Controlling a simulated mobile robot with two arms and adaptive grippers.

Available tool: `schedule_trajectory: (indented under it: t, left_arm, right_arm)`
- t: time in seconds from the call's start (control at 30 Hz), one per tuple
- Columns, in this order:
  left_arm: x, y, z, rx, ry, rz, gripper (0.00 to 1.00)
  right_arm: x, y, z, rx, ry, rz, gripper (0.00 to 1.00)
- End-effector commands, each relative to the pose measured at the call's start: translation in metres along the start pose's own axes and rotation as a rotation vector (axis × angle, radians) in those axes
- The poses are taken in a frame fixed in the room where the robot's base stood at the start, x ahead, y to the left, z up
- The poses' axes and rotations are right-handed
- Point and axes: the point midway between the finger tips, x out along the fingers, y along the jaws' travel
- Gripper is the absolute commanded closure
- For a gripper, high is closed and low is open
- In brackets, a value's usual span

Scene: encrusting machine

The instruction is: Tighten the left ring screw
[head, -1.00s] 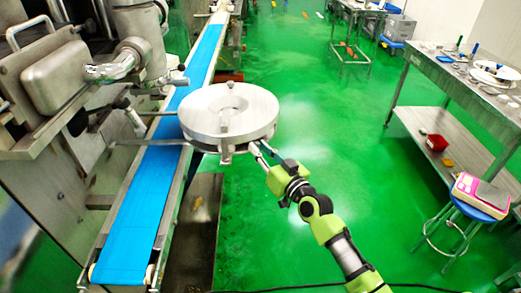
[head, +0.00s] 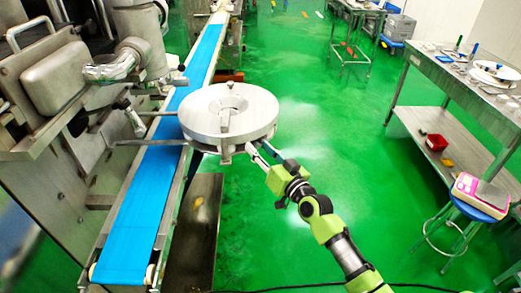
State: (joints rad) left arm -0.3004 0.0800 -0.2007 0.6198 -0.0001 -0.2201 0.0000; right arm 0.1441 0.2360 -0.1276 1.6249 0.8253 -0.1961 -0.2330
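A round metal ring assembly (head: 200,112) with a central hole sits over the blue conveyor on the encrusting machine. A small bright metal piece stands up on its top near the hole. I cannot make out the left ring screw for certain; small fittings show under the disc's front rim. My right gripper (head: 262,154) is at the lower right edge of the disc, close to the rim. Its fingertips are partly hidden there, and whether they touch a screw cannot be told. My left gripper is not in view.
The blue conveyor belt (head: 133,225) runs beneath the disc. The machine body (head: 60,85) stands at left. A steel table (head: 460,85) with tools and a blue stool (head: 478,210) holding a pink-and-white scale stand at right. The green floor between is clear.

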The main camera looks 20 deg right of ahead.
Motion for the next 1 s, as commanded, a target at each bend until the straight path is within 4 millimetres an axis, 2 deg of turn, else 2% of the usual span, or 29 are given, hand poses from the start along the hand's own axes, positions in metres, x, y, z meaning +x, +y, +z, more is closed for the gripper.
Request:
schedule_trajectory:
  t: [0.23,0.7,0.83,1.0]
  left_arm:
    - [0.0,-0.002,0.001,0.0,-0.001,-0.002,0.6]
    - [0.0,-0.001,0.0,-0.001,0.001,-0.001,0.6]
    - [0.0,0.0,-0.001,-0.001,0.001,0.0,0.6]
    - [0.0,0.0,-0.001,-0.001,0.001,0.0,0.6]
  right_arm:
    - [-0.01,0.001,0.001,-0.001,-0.001,0.001,0.65]
    - [-0.098,0.0,0.001,-0.002,-0.002,0.001,0.65]
    - [-0.112,0.0,0.001,-0.001,-0.002,0.0,0.65]
    - [-0.12,0.0,0.0,0.0,0.0,0.0,0.65]
